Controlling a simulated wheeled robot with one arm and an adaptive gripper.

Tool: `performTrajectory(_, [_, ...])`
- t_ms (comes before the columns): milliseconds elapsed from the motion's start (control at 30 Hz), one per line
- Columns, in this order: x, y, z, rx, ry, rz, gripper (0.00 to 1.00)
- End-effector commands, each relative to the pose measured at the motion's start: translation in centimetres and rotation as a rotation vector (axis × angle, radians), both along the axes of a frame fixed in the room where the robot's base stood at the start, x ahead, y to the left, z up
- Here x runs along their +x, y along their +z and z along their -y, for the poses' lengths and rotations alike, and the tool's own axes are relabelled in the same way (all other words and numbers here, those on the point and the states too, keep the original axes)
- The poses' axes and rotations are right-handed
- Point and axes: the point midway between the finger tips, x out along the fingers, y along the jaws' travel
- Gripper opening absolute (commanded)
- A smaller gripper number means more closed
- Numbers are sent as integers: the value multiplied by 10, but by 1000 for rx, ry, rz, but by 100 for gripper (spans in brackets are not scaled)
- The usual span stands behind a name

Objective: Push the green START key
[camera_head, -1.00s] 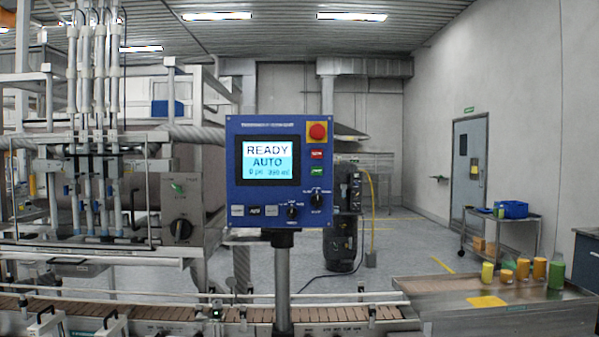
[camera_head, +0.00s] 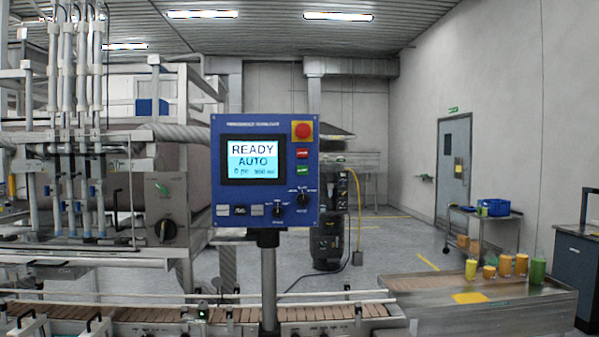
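The screen (camera_head: 252,160) reads READY, AUTO. Dark rotary knobs (camera_head: 303,199) and a row of small keys (camera_head: 240,210) lie below. The panel stands upright on a grey post (camera_head: 268,285). My gripper is not in view.
Filler machinery (camera_head: 80,150) stands at left. At right a steel table (camera_head: 410,290) holds bottles of yellow, orange and green. A cart (camera_head: 490,230) stands near the door. Floor behind the panel is partly open.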

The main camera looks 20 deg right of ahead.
Motion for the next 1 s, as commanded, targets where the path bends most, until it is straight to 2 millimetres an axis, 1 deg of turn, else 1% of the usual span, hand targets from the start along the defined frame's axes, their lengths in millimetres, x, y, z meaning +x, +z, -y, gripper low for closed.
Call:
performTrajectory(33, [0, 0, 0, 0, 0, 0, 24])
performTrajectory(267, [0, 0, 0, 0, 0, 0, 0])
performTrajectory(1000, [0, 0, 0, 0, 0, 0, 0])
